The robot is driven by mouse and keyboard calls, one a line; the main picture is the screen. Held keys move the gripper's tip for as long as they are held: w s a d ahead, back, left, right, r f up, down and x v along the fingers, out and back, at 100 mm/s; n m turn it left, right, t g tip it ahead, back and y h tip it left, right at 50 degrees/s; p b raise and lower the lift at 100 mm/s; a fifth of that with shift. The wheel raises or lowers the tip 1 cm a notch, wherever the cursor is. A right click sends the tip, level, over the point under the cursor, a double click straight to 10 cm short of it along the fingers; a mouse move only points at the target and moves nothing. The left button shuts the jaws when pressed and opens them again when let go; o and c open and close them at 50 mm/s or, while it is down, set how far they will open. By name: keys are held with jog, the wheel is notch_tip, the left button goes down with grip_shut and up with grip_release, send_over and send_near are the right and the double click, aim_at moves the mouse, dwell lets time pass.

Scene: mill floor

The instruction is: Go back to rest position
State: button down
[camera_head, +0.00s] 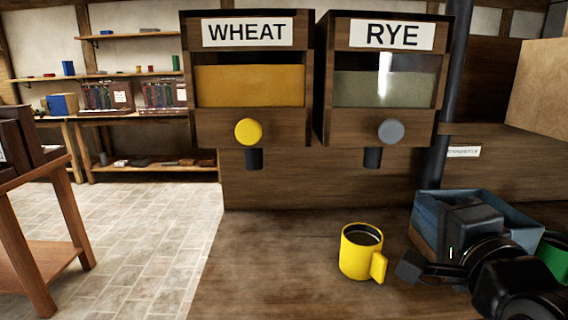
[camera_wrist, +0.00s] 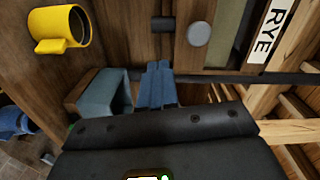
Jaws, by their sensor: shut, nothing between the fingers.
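My gripper (camera_head: 410,266) is shut and empty, just right of a yellow mug (camera_head: 361,251), near its handle in the picture; I cannot tell the exact gap. In the wrist view its closed fingers (camera_wrist: 157,84) have nothing between them. The mug stands upright on the wooden counter (camera_head: 270,265), its dark inside showing. It also shows at the upper left of the wrist view (camera_wrist: 62,28). My black arm comes in from the lower right and hides part of a blue-grey crate (camera_head: 427,212).
The WHEAT dispenser (camera_head: 249,127) with a yellow knob and the RYE dispenser (camera_head: 340,127) with a grey knob stand behind the counter. A green object (camera_head: 555,257) is partly hidden at right. A wooden stand (camera_head: 45,265) is at left. The counter left of the mug is clear.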

jog(key=s+a+f+n+g, duration=0.1)
jog(key=s+f+n, duration=0.6)
jog(key=s+f, duration=1)
jog(key=s+f+n+g, duration=0.1)
jog(key=s+n, duration=0.8)
jog(key=s, duration=1.4)
jog(key=shift+s+f+g, duration=0.2)
jog(key=shift+f+g, duration=0.2)
jog(key=shift+f, duration=0.25)
